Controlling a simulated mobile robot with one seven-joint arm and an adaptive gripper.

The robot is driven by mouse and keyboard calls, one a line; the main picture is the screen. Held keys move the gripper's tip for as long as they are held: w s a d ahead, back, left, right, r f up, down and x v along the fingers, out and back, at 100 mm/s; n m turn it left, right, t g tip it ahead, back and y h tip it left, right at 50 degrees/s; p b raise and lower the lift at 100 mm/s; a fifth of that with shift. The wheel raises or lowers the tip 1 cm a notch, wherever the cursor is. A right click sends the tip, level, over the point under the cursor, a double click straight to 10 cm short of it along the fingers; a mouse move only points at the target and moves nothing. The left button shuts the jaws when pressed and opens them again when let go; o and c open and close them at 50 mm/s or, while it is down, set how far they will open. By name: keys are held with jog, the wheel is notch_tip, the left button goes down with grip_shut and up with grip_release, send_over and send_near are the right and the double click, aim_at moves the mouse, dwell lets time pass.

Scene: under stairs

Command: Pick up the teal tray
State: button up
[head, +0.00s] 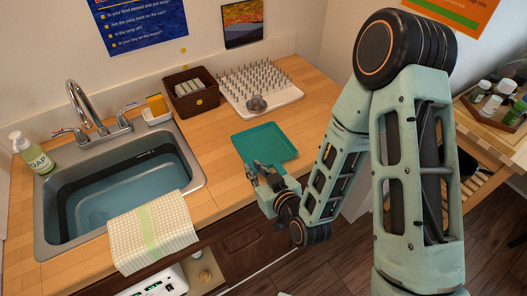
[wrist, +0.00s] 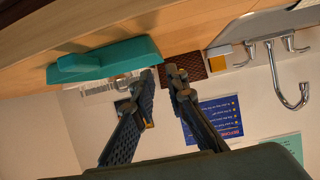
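The teal tray (head: 264,142) lies flat on the wooden counter, in front of the white peg rack. My gripper (head: 266,169) is at the tray's near edge in the head view, with its two fingers apart and nothing seen between them. In the wrist view, which is upside down, the tray (wrist: 105,56) shows up and left of my fingertips (wrist: 159,74). The fingertips are close to the tray's one end there; I cannot tell whether they touch it.
A sink (head: 120,190) with water is at the left, with a checked towel (head: 153,230) over its front edge. A brown basket (head: 191,92) and a white peg rack (head: 262,88) stand behind the tray. A side table with jars (head: 492,104) is at the right.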

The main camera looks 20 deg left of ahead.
aim_at(241, 156)
jog(key=shift+w+a+f+b, duration=0.65)
jog(key=shift+w+f+b, duration=0.05)
jog(key=shift+b, duration=2.15)
jog(key=shift+b+x, duration=1.2)
jog(key=shift+x, duration=0.05)
jog(key=shift+w+a, duration=0.4)
jog(key=shift+a, duration=0.1)
jog(key=shift+p+x, duration=0.65)
jog(key=shift+x, duration=1.45)
jog(key=shift+d, duration=0.1)
jog(key=shift+c, duration=0.6)
grip_shut()
jog(key=shift+r, duration=0.1)
